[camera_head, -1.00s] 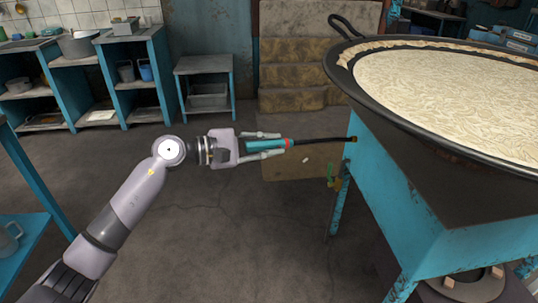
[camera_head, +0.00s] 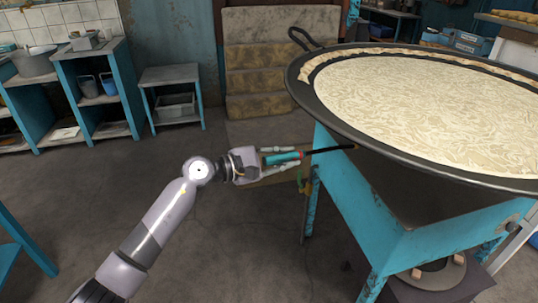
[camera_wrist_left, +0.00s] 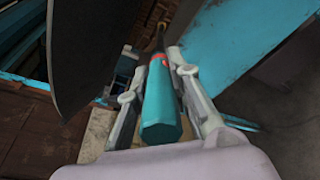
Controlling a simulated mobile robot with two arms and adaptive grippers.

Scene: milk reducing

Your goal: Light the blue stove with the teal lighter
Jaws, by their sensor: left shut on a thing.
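My left gripper (camera_head: 288,158) is shut on the teal lighter (camera_head: 281,158), which points right with its long black nozzle. The nozzle tip shows in front of the stove's near blue side, just under the pan rim; I cannot tell whether it touches. In the left wrist view the teal handle (camera_wrist_left: 161,105) sits between the two fingers (camera_wrist_left: 160,85). The blue stove (camera_head: 365,200) stands at the right with a wide pan (camera_head: 440,110) of pale milk on top. A round burner part (camera_head: 432,275) shows low under it. No flame shows. My right gripper is not in view.
Blue shelves (camera_head: 85,85) with pots and buckets stand at the back left. A small blue table (camera_head: 172,78) stands beside them. Worn steps (camera_head: 268,80) rise behind. The floor (camera_head: 100,210) left of the stove is clear.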

